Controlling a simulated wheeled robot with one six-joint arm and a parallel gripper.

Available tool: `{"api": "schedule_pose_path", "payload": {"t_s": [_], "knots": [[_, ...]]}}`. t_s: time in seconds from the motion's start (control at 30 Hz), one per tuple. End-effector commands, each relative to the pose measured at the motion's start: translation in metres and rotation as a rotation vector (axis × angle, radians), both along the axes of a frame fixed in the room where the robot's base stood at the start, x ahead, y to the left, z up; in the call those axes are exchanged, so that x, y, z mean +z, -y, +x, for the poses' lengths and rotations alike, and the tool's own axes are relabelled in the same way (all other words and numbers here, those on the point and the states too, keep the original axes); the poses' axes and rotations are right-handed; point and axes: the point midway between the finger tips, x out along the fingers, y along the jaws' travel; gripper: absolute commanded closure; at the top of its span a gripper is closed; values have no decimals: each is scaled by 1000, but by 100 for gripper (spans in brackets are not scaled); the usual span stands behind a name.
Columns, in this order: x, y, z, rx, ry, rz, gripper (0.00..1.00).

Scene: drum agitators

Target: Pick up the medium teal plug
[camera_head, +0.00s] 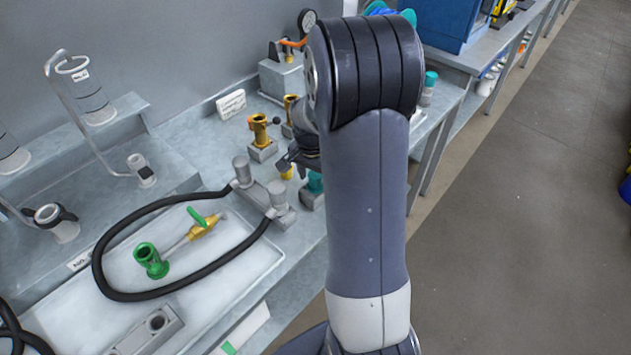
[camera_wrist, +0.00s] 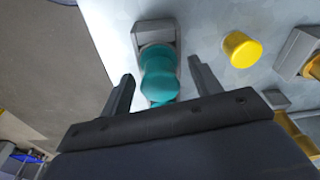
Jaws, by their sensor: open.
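A teal plug (camera_wrist: 159,75) stands in a grey block (camera_wrist: 152,32) in the wrist view. It shows as stacked rounded teal parts, and its near end is partly hidden by my gripper's body. My gripper (camera_wrist: 158,78) is open, with one finger to the left of the plug and one to the right, both apart from it. In the head view the teal plug (camera_head: 315,183) shows at the bench edge, partly hidden by my arm. My gripper (camera_head: 300,158) is mostly hidden there. Another teal-topped piece (camera_head: 430,79) stands further back; I cannot tell the sizes apart.
A yellow plug (camera_wrist: 241,48) stands right of the teal one, with another grey block (camera_wrist: 301,50) beyond. Brass fittings (camera_head: 260,130) stand behind on the bench. A grey manifold with a black hose (camera_head: 135,296) lies left.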

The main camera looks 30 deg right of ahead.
Motion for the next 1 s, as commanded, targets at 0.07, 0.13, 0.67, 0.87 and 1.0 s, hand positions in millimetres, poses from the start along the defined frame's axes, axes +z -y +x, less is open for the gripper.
{"api": "schedule_pose_path", "payload": {"t_s": [0.07,0.13,0.67,0.87,1.0], "knots": [[0,0,0,0,0,0,40],[0,0,0,0,0,0,45],[0,0,0,0,0,0,88],[1,0,0,0,0,0,89],[10,0,0,0,2,-1,89]]}}
